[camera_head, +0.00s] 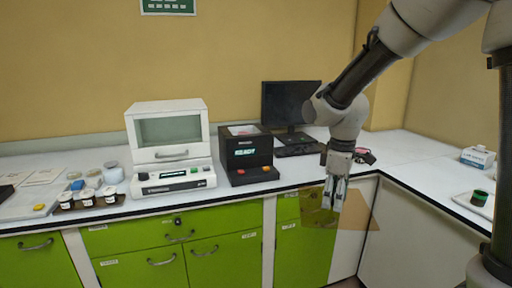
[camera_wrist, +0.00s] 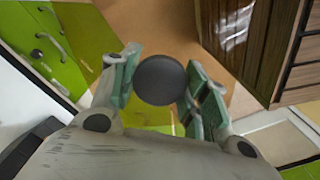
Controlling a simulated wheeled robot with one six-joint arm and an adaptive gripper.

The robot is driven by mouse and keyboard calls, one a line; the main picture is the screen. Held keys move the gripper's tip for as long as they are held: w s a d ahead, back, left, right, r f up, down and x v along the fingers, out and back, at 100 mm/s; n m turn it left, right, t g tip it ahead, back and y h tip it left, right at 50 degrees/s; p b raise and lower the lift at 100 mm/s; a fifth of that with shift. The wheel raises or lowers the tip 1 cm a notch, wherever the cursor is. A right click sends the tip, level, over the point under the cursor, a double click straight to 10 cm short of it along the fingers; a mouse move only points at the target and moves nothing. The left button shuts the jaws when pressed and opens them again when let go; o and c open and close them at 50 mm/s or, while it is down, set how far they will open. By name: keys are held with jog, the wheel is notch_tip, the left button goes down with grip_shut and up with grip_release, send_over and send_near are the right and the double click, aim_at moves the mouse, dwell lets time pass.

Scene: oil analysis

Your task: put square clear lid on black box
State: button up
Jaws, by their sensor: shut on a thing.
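The square clear lid (camera_head: 316,211) hangs from my gripper (camera_head: 334,194) in front of the green cabinets, below counter height in the head view. In the wrist view my gripper's fingers are shut on its dark round knob (camera_wrist: 160,80); the see-through plate lies beyond the knob and its edges are hard to make out. The black box (camera_head: 238,167) stands on the counter, to the left of and behind my gripper.
A white machine with a window (camera_head: 170,150) stands close left of the black box. A monitor (camera_head: 290,105) and keyboard (camera_head: 299,149) are behind and right. Small jars in a rack (camera_head: 92,197) stand far left. The counter's front edge lies between lid and box.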

jog(key=shift+w+f+m, duration=0.1)
jog(key=shift+w+m, duration=0.2)
jog(key=shift+w, duration=0.1)
jog(key=shift+w+a+m, duration=0.3)
jog(key=shift+w+m, duration=0.2)
jog(key=shift+m, duration=0.2)
jog(key=w+m, duration=0.3)
jog(key=shift+a+f, duration=0.3)
jog(key=shift+f, duration=0.1)
jog(key=w+d+f+m, duration=0.2)
jog(key=d+f+m, duration=0.1)
jog(key=f, duration=0.5)
jog(key=w+d+f+m, duration=0.2)
jog(key=d+f+m, duration=0.2)
jog(key=d+f, duration=0.2)
notch_tip(320, 180, down, 2)
jog(key=shift+d+f, duration=0.1)
jog(key=shift+d, duration=0.05)
jog(key=shift+d, duration=0.1)
